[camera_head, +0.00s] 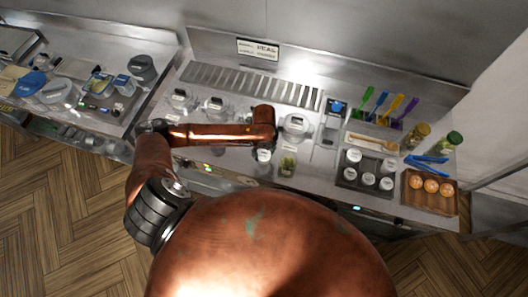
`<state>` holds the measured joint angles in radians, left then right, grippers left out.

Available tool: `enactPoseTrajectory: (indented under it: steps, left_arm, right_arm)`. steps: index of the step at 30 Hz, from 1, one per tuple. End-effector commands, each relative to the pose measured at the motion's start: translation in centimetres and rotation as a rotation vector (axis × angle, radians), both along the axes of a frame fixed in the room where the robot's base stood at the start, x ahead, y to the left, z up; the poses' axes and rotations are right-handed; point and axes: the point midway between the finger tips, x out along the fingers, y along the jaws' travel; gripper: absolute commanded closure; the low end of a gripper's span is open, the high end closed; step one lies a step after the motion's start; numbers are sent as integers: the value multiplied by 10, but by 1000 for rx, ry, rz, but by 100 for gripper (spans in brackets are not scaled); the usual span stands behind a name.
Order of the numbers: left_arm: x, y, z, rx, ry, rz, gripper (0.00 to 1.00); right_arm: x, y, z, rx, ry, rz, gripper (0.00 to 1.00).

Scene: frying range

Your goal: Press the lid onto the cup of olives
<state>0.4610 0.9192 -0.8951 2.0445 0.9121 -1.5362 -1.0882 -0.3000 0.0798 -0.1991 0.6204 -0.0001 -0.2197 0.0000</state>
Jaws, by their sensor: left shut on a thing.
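My left arm reaches in from the left across the range. Its gripper (263,148) points down at the front of the counter, mostly hidden under the copper wrist. It is shut on a small white round thing, which looks like the lid (263,156). The cup of olives (288,164), a small clear cup with green contents, stands on the counter just right of the gripper, apart from it. Whether its top is bare is too small to tell. My right gripper is not in view.
A clear lidded container (295,125) stands behind the cup. To the right are a dark tray (350,184) of white-topped cups and a wooden tray (414,203) of round orange things. Blue tongs (428,159) and coloured utensils lie farther back. The counter's front edge is close.

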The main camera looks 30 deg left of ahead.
Motion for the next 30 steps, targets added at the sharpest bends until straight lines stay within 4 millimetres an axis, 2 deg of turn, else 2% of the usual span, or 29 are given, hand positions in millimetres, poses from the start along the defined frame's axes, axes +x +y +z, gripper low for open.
enactPoseTrajectory:
  steps: [30]
  left_arm:
    - [1,0,0,0,0,0,61]
  right_arm:
    - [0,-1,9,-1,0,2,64]
